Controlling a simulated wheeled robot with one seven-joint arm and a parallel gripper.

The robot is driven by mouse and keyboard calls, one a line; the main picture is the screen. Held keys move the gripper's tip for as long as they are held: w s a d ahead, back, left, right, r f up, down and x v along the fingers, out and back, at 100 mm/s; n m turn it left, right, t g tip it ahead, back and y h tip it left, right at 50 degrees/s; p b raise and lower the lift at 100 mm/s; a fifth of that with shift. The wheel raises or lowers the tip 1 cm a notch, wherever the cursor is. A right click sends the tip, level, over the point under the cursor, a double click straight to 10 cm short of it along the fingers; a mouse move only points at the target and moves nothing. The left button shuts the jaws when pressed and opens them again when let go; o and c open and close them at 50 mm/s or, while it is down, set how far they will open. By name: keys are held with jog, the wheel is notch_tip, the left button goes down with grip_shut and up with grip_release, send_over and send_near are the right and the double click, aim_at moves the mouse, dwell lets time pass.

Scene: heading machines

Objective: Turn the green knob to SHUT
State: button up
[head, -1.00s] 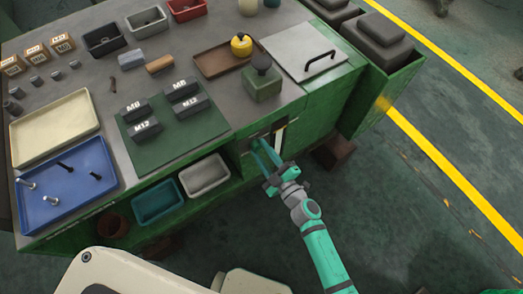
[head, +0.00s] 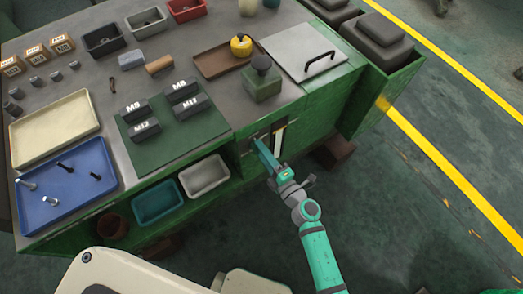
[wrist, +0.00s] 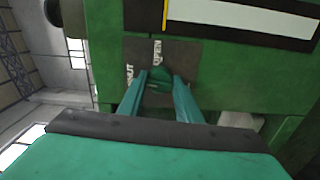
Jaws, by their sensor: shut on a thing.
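The green knob (wrist: 158,74) sits on a dark plate (wrist: 188,55) on the machine's green front face. In the wrist view my gripper (wrist: 160,84) is shut on the knob, one finger on each side. White lettering on the plate reads OPEN (wrist: 157,52) and SHUT (wrist: 129,76), both close to the knob. The fingers cover much of the knob, so I cannot tell exactly where it points. In the head view my gripper (head: 257,146) reaches the front face, and its fingers hide the knob.
A white strip with a dark frame (head: 280,138) is beside the plate. Teal (head: 157,202) and white (head: 205,175) bins stand in the shelf to the left. A brown block (head: 335,152) is on the floor to the right. The worktop above holds trays and labelled blocks.

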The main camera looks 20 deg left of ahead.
dwell(0.5)
jog(key=o, duration=1)
jog(key=shift+o, duration=0.2)
jog(key=v, duration=1.1)
